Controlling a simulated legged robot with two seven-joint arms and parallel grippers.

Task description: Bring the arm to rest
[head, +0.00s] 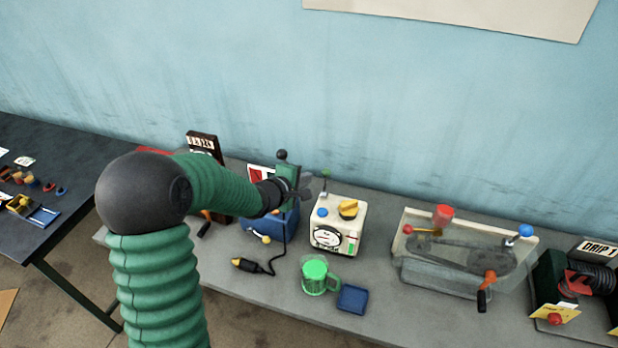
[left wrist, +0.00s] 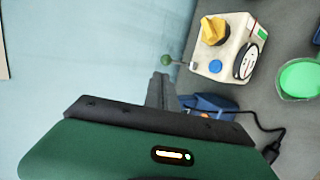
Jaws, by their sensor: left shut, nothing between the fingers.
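My left arm comes in from the left in the head view, and its gripper (head: 307,186) is above the bench near the wall. The gripper is shut and holds nothing. In the left wrist view, its fingers (left wrist: 160,90) are together, in front of the wall and left of a white box. This white box (head: 325,238) has a yellow knob, a blue button and a dial. It also shows in the left wrist view (left wrist: 210,75). My right gripper is in neither view.
A green mug (head: 314,277) and a small blue tray (head: 352,299) stand on the grey bench (head: 250,312). A blue box (head: 262,224) is partly hidden by my arm. A clear-covered machine (head: 450,258) stands to the right. A dark table (head: 40,250) is at the left.

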